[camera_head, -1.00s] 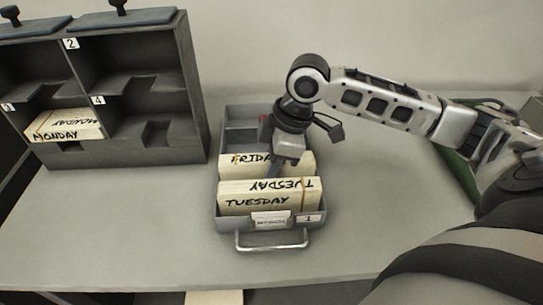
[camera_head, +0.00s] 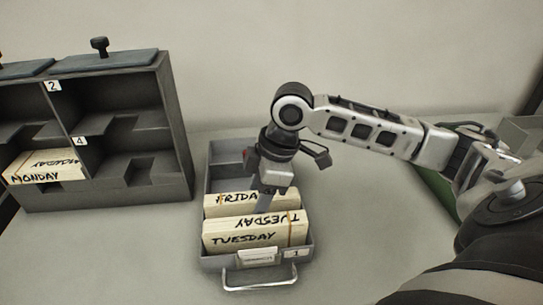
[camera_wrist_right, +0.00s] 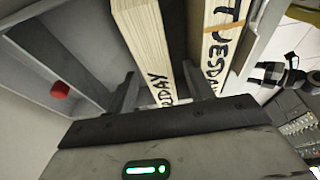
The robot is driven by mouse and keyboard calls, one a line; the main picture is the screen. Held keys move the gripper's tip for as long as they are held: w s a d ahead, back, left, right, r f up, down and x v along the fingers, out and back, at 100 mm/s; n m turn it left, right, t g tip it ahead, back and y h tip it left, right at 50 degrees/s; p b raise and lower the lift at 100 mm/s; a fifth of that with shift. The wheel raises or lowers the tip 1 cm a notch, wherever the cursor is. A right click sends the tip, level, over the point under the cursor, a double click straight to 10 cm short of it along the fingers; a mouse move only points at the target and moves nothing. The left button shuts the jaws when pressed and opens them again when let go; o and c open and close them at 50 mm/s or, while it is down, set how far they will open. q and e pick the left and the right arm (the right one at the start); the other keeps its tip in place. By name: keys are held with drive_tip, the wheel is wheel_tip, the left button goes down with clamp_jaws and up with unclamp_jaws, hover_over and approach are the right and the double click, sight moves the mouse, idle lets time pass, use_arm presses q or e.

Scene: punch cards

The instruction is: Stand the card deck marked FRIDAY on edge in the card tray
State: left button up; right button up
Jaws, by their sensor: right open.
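The FRIDAY card deck (camera_head: 232,201) stands on edge in the grey card tray (camera_head: 214,263), behind the TUESDAY deck (camera_head: 255,232). My right gripper (camera_head: 262,200) reaches down into the tray at the FRIDAY deck. In the right wrist view its open fingers (camera_wrist_right: 158,90) lie on either side of the FRIDAY deck (camera_wrist_right: 143,45), one of them in the gap before the TUESDAY deck (camera_wrist_right: 212,40). The fingertips are partly hidden by the decks in the head view. My left gripper is not in view.
A dark pigeonhole rack (camera_head: 178,130) stands at the left, with the MONDAY deck (camera_head: 40,168) in a lower compartment. A small red knob (camera_wrist_right: 60,90) shows at the tray's rear part. The tray's front handle (camera_head: 260,284) faces me. The table right of the tray is clear.

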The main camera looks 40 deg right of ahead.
drive_tip(key=v, duration=1.4)
drive_tip(key=shift+p, duration=0.4)
drive_tip(key=shift+f, duration=0.1)
